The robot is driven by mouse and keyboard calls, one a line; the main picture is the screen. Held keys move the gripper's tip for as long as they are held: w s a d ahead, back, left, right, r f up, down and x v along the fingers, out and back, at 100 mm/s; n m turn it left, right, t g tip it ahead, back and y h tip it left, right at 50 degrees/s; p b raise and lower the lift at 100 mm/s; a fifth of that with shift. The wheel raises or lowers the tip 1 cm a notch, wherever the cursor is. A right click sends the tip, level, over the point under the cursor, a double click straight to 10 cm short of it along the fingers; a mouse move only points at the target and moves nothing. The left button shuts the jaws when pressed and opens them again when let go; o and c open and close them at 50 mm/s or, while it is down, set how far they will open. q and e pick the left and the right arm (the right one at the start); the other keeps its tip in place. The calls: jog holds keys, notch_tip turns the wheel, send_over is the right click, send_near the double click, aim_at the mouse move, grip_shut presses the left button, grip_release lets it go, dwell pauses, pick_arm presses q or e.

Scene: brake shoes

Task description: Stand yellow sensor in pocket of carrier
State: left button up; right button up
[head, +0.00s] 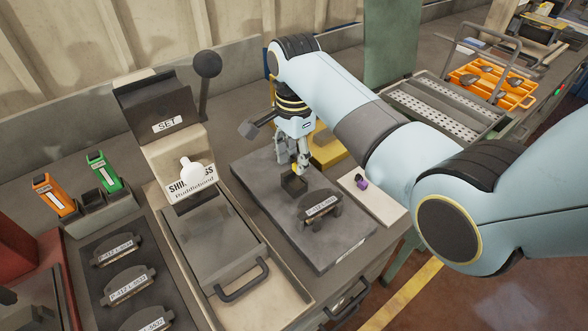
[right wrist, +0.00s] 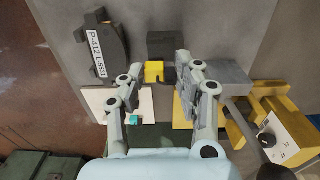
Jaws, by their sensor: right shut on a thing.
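My right gripper (head: 300,166) points down over the grey plate, close to a small dark open box (head: 293,184), which I take for the carrier's pocket. In the right wrist view, the gripper (right wrist: 163,82) is shut on the yellow sensor (right wrist: 154,71), a small yellow block with a dark part on one side. The sensor is at the near edge of the dark box (right wrist: 162,44) in that view. I cannot tell whether it touches the box or is inside it. The fingers mostly hide the sensor in the head view. My left gripper is not in view.
A labelled brake shoe (head: 319,206) stands on the plate (head: 328,252) beside the box. A pale pad (head: 382,203) bears a small purple item (head: 361,182). A lever press (head: 160,110) stands left.

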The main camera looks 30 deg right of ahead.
aim_at(294, 164)
jog(key=shift+f, duration=0.4)
notch_tip(294, 164, down, 3)
jog(key=shift+r, duration=0.2)
jog(key=shift+f, duration=0.7)
jog(key=o, duration=0.9)
jog(key=shift+s, duration=0.1)
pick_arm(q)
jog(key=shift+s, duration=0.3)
pick_arm(e)
jog(key=shift+o, duration=0.6)
jog(key=shift+r, duration=0.1)
